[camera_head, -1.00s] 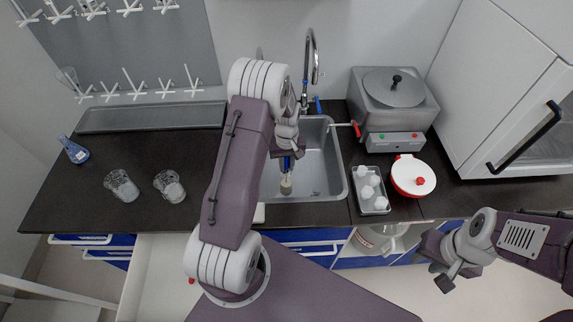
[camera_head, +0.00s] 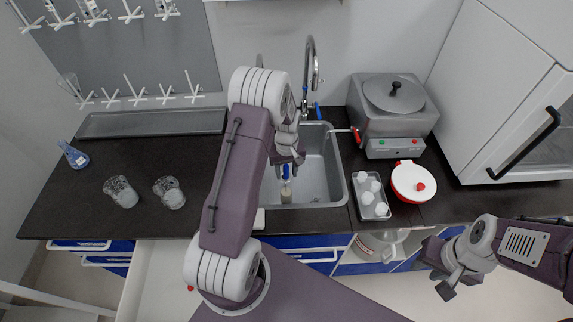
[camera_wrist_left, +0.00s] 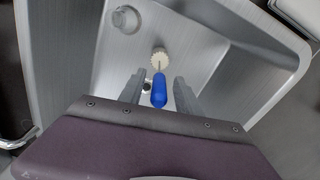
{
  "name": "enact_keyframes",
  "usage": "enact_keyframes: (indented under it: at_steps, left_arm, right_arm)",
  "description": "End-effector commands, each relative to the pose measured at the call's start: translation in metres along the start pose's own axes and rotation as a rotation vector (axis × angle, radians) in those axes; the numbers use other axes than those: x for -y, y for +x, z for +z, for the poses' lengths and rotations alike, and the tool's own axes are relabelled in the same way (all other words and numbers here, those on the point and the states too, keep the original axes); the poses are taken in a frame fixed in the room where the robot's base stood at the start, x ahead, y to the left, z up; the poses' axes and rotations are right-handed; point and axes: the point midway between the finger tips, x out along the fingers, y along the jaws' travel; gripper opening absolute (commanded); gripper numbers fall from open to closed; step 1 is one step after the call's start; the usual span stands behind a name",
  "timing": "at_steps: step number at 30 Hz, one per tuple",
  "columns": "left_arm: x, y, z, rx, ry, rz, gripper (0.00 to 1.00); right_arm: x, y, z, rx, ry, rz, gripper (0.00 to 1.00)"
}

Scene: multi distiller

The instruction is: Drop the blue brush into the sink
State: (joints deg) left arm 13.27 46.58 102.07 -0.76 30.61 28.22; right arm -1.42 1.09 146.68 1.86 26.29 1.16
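The blue brush (camera_head: 286,172) has a blue handle and a pale bristle head, and is just below my left gripper (camera_head: 287,160), within the sink's outline. The left wrist view shows its handle (camera_wrist_left: 159,92) between the two spread fingers (camera_wrist_left: 159,95), with a gap on each side. The bristle head points toward the basin; I cannot tell if it touches the bottom. The steel sink (camera_head: 325,165) is partly hidden by my left arm. My right gripper (camera_head: 446,280) hangs off to the right, in front of the counter; its finger gap is unclear.
A faucet (camera_head: 311,75) stands behind the sink. A steel bath (camera_head: 393,105), a tray of white containers (camera_head: 371,212) and a red-and-white dish (camera_head: 413,182) are to the right. Two glass beakers (camera_head: 121,191) (camera_head: 169,190) and a blue flask (camera_head: 73,153) stand left. An open drawer (camera_head: 150,275) is below.

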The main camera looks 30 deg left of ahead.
Motion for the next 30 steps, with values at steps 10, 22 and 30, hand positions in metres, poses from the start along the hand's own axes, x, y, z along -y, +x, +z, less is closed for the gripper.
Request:
enact_keyframes:
  at_steps: [10, 22, 30]
  left_arm:
    - [-0.001, -0.091, -0.002, -0.006, 0.000, 0.003, 0.40]
    - [-0.001, -0.125, 0.003, -0.001, 0.013, 0.002, 0.40]
    - [0.005, -0.128, 0.127, -0.051, 0.475, 0.046, 0.40]
  right_arm:
    - [0.000, 0.000, 0.000, 0.000, 0.000, 0.000, 0.33]
    - [0.000, -0.001, 0.000, 0.000, 0.000, 0.000, 0.33]
    - [0.000, -0.001, 0.000, 0.000, 0.000, 0.000, 0.33]
